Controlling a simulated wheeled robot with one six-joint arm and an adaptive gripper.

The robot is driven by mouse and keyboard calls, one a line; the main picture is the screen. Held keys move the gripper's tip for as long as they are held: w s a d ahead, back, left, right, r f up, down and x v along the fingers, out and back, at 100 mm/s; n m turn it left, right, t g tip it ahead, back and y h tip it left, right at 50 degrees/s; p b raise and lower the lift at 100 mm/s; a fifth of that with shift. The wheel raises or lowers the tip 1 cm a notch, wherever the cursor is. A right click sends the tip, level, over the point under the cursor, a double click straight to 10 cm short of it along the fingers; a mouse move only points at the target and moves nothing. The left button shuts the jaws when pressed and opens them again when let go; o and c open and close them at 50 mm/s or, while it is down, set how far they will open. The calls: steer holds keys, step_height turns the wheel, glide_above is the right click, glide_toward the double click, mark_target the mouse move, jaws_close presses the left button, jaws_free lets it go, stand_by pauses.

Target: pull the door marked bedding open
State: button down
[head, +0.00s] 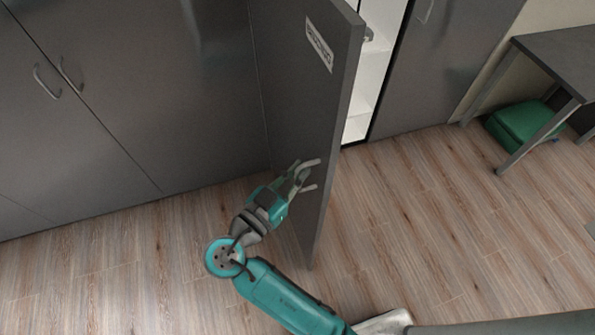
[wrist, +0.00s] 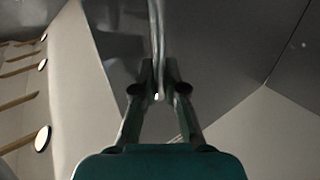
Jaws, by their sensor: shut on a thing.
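A dark grey cabinet door (head: 300,95) stands swung well out from the cabinet front in the head view. It carries a white label (head: 319,44), too small and tilted to read surely. My gripper (head: 312,176) is at the label-side face of this door, low and near its free edge. In the wrist view my gripper (wrist: 158,80) is shut on the door's slim metal handle (wrist: 156,30), which runs between the fingertips. In the head view the fingers largely hide the handle.
White shelving (head: 372,85) shows in the opening behind the door. Shut grey doors with handles (head: 60,78) stand at the left. A desk (head: 560,50) with a green box (head: 522,125) under it is at the right. The wood floor (head: 420,230) is clear.

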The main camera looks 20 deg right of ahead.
steer(key=shift+s+f, duration=0.1)
steer(key=c, duration=1.2)
jaws_free()
steer(key=v, duration=1.2)
